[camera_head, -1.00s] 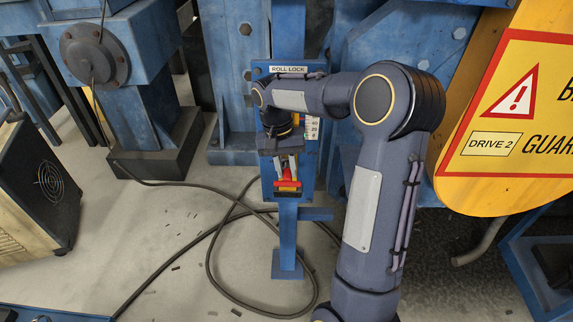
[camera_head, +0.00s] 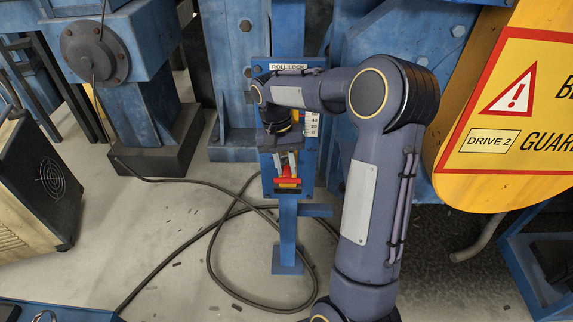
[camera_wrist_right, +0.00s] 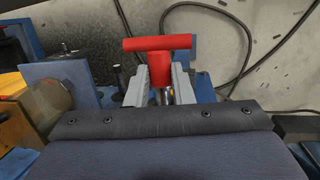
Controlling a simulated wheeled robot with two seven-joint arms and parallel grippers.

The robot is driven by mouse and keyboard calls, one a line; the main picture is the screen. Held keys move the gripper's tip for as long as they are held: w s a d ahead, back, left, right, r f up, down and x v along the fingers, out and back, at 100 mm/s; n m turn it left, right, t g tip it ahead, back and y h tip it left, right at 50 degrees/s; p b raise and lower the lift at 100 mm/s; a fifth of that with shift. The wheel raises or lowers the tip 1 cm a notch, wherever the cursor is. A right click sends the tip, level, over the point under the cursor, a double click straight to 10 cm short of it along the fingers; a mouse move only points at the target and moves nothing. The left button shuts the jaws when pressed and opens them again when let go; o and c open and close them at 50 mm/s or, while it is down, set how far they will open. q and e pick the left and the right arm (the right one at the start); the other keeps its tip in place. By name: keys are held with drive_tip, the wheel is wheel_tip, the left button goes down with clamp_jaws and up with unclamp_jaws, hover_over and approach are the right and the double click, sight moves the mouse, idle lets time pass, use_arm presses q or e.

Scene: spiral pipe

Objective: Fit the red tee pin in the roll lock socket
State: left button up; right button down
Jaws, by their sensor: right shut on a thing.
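The red tee pin shows in the head view (camera_head: 286,181) low on the blue roll lock panel (camera_head: 265,155), and its red crossbar shows in the wrist view (camera_wrist_right: 158,44). My right gripper (camera_head: 287,166) reaches down in front of the panel. In the wrist view its two grey fingers (camera_wrist_right: 160,84) are shut on the red stem below the crossbar. A bit of metal shows below the stem, but the pin's lower end is hidden by the gripper body. The socket cannot be made out behind my wrist and gripper. My left gripper is not in view.
A "ROLL LOCK" label (camera_head: 288,67) tops the panel, with a number scale (camera_head: 311,125) at its right. A yellow guard (camera_head: 490,130) stands at the right. A black cable (camera_head: 210,250) loops over the floor. A cream and black box (camera_head: 45,195) sits at the left.

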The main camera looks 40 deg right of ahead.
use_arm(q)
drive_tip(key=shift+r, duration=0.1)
use_arm(e)
drive_tip(key=shift+w+d, duration=0.15)
idle(0.3)
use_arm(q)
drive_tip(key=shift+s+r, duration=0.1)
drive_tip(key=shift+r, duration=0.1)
use_arm(e)
drive_tip(key=shift+d+r, duration=0.1)
drive_tip(key=shift+r, duration=0.05)
